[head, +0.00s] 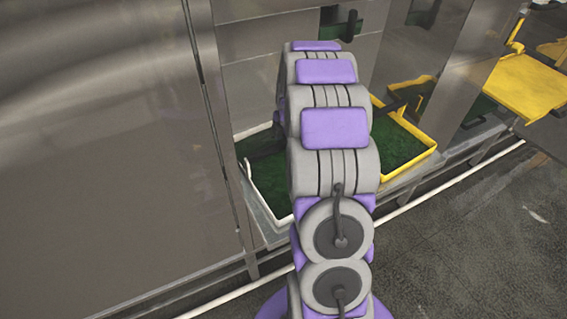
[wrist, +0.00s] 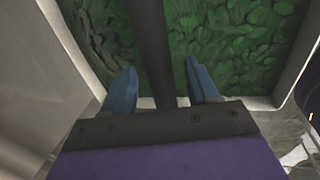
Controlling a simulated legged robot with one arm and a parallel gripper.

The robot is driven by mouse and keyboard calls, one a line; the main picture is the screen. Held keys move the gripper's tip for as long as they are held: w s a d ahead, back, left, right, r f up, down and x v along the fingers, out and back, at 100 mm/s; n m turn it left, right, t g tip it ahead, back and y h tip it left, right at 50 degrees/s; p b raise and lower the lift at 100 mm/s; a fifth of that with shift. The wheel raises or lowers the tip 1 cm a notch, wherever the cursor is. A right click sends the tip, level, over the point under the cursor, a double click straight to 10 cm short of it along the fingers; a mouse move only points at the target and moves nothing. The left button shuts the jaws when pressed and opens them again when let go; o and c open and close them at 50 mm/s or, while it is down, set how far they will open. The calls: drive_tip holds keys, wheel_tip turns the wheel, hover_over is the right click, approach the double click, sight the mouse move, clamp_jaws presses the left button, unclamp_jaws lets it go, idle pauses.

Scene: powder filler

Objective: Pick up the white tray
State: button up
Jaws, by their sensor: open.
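The white tray (head: 257,197) sits low in the metal machine, left of my arm in the head view, with green leafy-looking contents. My arm hides its right part. In the wrist view the tray's pale rim (wrist: 299,62) shows at the sides, with the green contents between. My gripper (wrist: 160,88) is open over the tray, its two blue fingers apart. A dark bar (wrist: 150,45), which looks like the tray's handle, runs between the fingers. I cannot tell whether the fingers touch it. The fingertips are not clear in the head view.
A yellow tray (head: 427,156) with green contents sits right of my arm. A large metal panel (head: 110,150) fills the left. A pale rail (head: 440,189) runs along the machine's base. Another yellow object (head: 530,85) stands at the upper right. The dark floor at the lower right is clear.

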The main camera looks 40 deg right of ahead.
drive_tip(key=shift+w+d+f, duration=0.1)
drive_tip(key=shift+d+f, duration=0.25)
drive_tip(key=shift+f, duration=0.2)
drive_tip(key=shift+w+d+f, duration=0.1)
drive_tip(key=shift+d+f, duration=0.25)
drive_tip(key=shift+f, duration=0.2)
drive_tip(key=shift+d, duration=0.3)
drive_tip(key=shift+a+r, duration=0.15)
drive_tip(key=shift+a, duration=0.75)
drive_tip(key=c, duration=0.4)
drive_tip(key=shift+d, duration=0.1)
drive_tip(key=c, duration=0.3)
drive_tip(key=shift+s+d, duration=0.1)
drive_tip(key=shift+d, duration=0.3)
clamp_jaws()
drive_tip(key=shift+s+a+f, duration=0.1)
drive_tip(key=shift+a+f, duration=0.1)
drive_tip(key=shift+f, duration=0.05)
